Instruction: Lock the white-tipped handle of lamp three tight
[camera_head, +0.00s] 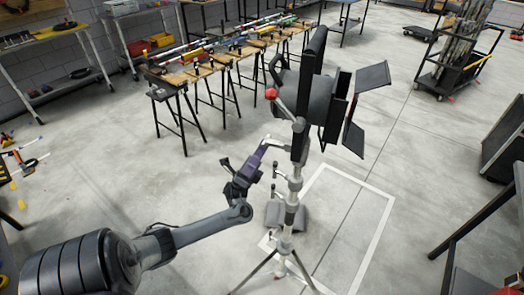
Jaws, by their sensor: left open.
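A black studio lamp (318,105) with open barn doors (372,76) is mounted on a grey tripod stand (289,215) near the middle of the view. A handle with a red tip (271,93) sticks out at the lamp's left side. Small handles (276,171) stick out to the left from the stand's column. My left gripper (276,143) is open, close to the left of the column just below the lamp. Its fingers are small here, and I cannot tell whether they touch anything. My right gripper is not in view.
A sandbag (290,217) lies by the stand's legs. A long table (228,55) with tools stands behind on the left, beside a shelf (62,35). A cart (455,65) stands at the far right. Dark equipment borders the right edge. The floor around the stand is mostly clear.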

